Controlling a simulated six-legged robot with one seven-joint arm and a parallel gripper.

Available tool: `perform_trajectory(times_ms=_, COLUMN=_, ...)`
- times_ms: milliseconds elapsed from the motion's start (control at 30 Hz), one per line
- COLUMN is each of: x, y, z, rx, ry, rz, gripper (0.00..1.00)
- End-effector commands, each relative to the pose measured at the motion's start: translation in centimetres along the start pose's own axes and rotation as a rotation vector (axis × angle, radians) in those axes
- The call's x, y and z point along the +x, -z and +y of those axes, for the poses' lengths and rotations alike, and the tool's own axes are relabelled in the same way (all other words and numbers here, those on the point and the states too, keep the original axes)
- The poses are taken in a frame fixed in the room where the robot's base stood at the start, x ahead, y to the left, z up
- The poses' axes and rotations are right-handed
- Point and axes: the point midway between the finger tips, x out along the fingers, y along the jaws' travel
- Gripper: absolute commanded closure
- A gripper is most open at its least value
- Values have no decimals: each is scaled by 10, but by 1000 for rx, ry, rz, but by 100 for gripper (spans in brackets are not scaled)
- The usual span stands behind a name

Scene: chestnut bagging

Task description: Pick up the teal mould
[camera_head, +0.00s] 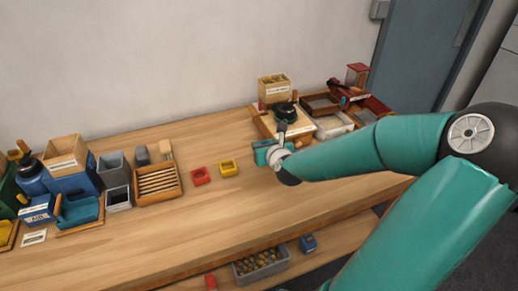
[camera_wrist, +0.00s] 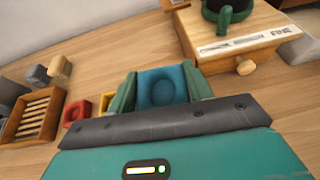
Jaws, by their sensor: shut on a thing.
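The teal mould (camera_wrist: 163,88), a small block with a rounded hollow, sits between the two green fingers of my gripper (camera_wrist: 159,76) in the wrist view. The fingers are closed against its left and right sides, and its near part is hidden by my gripper's body. In the head view my gripper (camera_head: 268,154) is over the bench, right of the yellow mould (camera_head: 228,167) and the red mould (camera_head: 201,175). I cannot tell whether the teal mould touches the bench.
A wooden box with a green-handled dark device (camera_wrist: 228,14) stands just beyond my gripper. A slatted wooden rack (camera_head: 158,184) and bins are on the left. Trays (camera_head: 330,127) crowd the right end. The front middle of the bench (camera_head: 230,215) is clear.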

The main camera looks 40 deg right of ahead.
Motion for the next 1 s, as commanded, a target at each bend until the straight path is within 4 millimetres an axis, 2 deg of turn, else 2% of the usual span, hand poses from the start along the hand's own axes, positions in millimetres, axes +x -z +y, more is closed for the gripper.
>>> perform_trajectory(times_ms=600, x=-69, y=-3, z=-31, rx=5, ry=2, rz=0, gripper=73)
perform_trajectory(times_ms=800, x=-82, y=-4, z=-36, rx=3, ry=1, rz=0, gripper=73)
perform_trajectory(times_ms=1000, x=-85, y=-4, z=-36, rx=2, ry=-1, rz=1, gripper=73)
